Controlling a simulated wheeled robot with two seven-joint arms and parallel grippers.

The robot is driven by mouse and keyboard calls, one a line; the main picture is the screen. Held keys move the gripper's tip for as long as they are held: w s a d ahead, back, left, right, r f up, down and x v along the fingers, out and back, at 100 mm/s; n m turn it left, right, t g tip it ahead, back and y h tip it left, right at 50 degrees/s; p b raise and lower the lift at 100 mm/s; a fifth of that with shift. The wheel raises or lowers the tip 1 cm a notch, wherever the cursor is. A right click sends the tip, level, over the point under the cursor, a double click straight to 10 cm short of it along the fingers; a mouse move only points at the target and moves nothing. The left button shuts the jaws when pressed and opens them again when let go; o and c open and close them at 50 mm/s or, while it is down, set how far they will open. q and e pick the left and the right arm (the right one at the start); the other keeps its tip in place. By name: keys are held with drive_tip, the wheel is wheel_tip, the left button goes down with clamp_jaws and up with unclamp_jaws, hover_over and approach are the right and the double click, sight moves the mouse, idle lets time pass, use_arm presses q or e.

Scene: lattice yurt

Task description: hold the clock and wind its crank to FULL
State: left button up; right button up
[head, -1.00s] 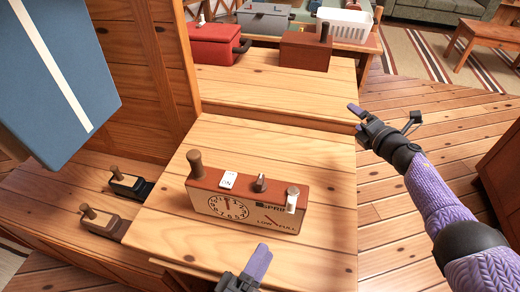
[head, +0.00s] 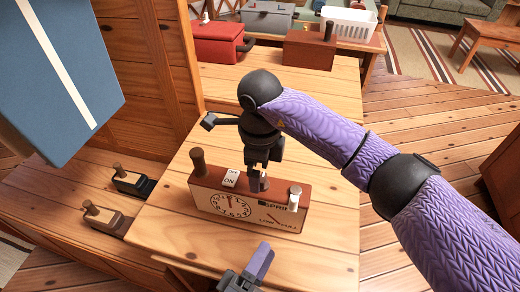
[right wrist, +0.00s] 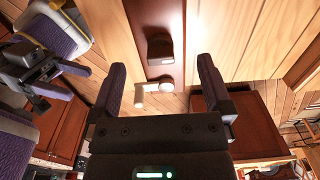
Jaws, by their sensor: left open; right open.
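The clock (head: 232,209) is a red-brown box with a cream front. It stands upright on the wooden table, with a dial, a SPRING gauge marked LOW and FULL, a brown post (head: 198,163) and an ON tag (head: 231,178) on top. The gauge reading is too small to tell. The white crank (head: 294,198) is at its right end. My right gripper (head: 258,184) is open over the clock's top, left of the crank, and hides the middle knob. In the right wrist view the knob (right wrist: 160,48) and crank (right wrist: 152,88) show beyond the open fingers. My left gripper (head: 252,268) is open before the clock, apart from it.
Two small blocks with pegs, one black (head: 132,184) and one brown (head: 107,218), stand on a lower surface at left. A red case (head: 218,45), a brown box (head: 310,48) and a white basket (head: 348,22) are at the back. The table (head: 180,225) is clear around the clock.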

sight(249, 190)
wheel_tip(249, 190, down, 5)
drive_tip(key=shift+f, duration=0.2)
clamp_jaws()
idle(0.4)
idle(1.0)
